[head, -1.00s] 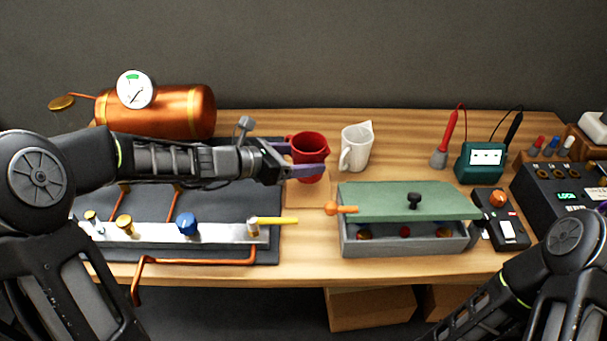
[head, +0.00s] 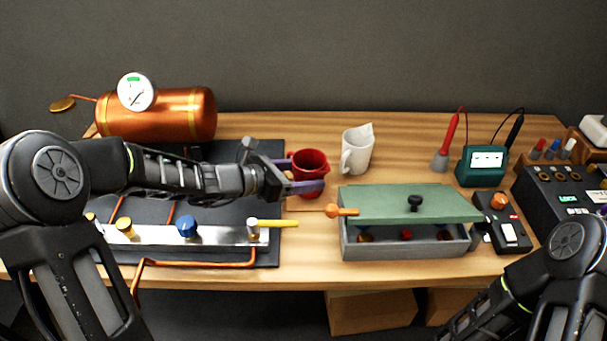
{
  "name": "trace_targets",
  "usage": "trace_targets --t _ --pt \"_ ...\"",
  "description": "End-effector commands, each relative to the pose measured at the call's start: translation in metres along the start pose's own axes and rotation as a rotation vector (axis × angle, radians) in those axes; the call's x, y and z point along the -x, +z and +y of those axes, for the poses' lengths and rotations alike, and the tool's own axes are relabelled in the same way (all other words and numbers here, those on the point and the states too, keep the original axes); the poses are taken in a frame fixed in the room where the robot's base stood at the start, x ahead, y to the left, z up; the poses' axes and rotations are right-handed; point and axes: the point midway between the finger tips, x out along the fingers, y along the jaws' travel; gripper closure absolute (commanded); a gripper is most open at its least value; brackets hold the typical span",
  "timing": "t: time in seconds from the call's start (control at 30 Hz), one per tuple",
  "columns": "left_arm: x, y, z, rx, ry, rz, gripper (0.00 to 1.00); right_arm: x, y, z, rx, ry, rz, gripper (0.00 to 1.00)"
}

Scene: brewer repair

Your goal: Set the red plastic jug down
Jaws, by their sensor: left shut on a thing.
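The red plastic jug (head: 311,164) is upright near the middle of the workbench. My left gripper (head: 304,180) is shut on it from the left, with one purple finger across its near side. The finger and gripper hide part of the jug's lower body and base. I cannot tell whether the base touches the bench. A pale square patch (head: 306,203) shows on the bench just below the jug. My right arm shows at the lower right, but its gripper is out of view.
A white jug (head: 357,152) stands close to the right. A valve manifold with a yellow lever (head: 277,223) lies in front left. Bench behind the jugs is clear.

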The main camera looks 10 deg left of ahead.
Motion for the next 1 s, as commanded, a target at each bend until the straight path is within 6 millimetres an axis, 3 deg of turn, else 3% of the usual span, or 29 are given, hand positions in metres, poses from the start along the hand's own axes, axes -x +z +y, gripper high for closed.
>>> trace_targets --t 0.03,0.07,0.3,0.7,0.87,1.0 --pt "-0.001 -0.003 0.0 -0.001 0.0 -0.001 0.82 -0.003 0.0 0.001 0.0 0.0 0.0 1.0" --pt "-0.001 -0.003 0.0 0.0 0.0 0.0 0.32 -0.003 0.0 0.001 0.0 0.0 0.0 1.0" --pt "-0.001 -0.002 0.0 0.0 0.0 0.0 0.13 -0.002 0.0 0.001 0.0 0.0 0.0 1.0" --pt "0.002 0.002 0.0 0.0 0.001 0.0 0.11 0.002 0.0 -0.001 0.0 0.0 0.0 1.0" --pt "0.023 0.001 0.002 0.0 0.005 -0.001 0.11 0.0 0.0 0.0 0.0 0.0 0.0 1.0" --pt "0.051 0.001 0.002 -0.002 0.006 -0.001 0.11 0.0 0.0 0.0 0.0 0.0 0.0 1.0"
